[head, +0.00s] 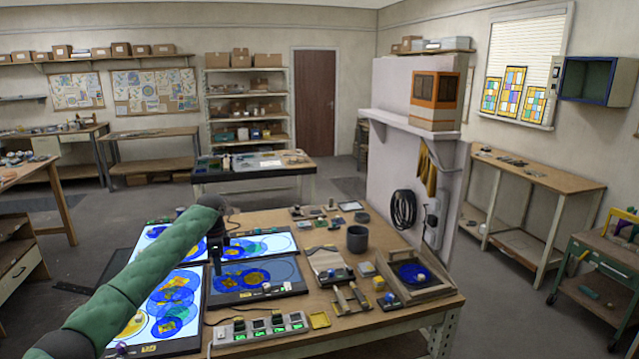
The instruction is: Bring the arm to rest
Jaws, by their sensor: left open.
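My left arm, in a green sleeve, reaches in from the lower left of the head view and over the lit glass-painting panels. My left gripper (217,268) is open and points down by the left edge of the darker panel (256,278). No held thing shows in it. I cannot tell whether its tips touch the panel. The arm hides part of the lit panels beside it, one at the front left (190,285) and one behind (262,244). My right gripper is not in view.
The worktable (385,322) also holds a power strip (258,329), a dark cup (357,238), brushes on a stand (350,299) and a wooden tray (440,289) with a blue disc. Small items line its back edge. Open floor (110,222) lies beyond the table at the left.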

